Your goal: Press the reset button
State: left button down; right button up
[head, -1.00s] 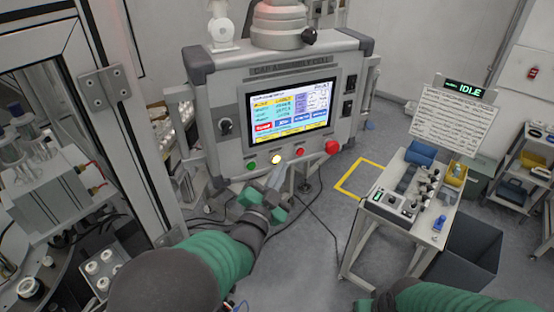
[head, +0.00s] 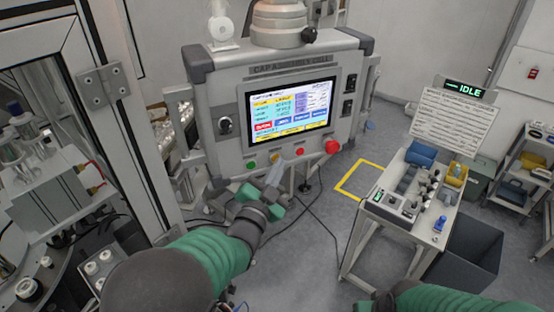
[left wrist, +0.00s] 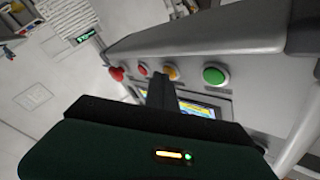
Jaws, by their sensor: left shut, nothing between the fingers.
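The control panel (head: 222,92) has a row of buttons below its screen. They are a green button (head: 251,164), a yellow button (head: 275,161), a small red button (head: 300,151) and a large red mushroom button (head: 332,147). I cannot read which is labelled reset. My left gripper (head: 274,170) is shut and empty, its fingertips at the yellow button. In the left wrist view, the fingertips (left wrist: 160,80) partly overlap the yellow button (left wrist: 170,72); whether they touch it is unclear. The green button (left wrist: 213,76) stands to the right there. My right gripper is out of view.
The lit screen (head: 290,110) is just above the buttons. A machine frame (head: 112,110) stands close on the left. A cart (head: 395,218) with small parts and an IDLE sign (head: 468,90) stands right. The floor between panel and cart is open.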

pick_arm(q)
jog(key=shift+s+d+b, duration=0.2)
jog(key=shift+s+b, duration=0.1)
jog(key=shift+s, duration=0.1)
jog(key=s+d, duration=0.2)
jog(key=s, duration=0.3)
jog(key=shift+s+d, duration=0.2)
jog(key=shift+d, duration=0.15)
jog(key=shift+b, duration=0.3)
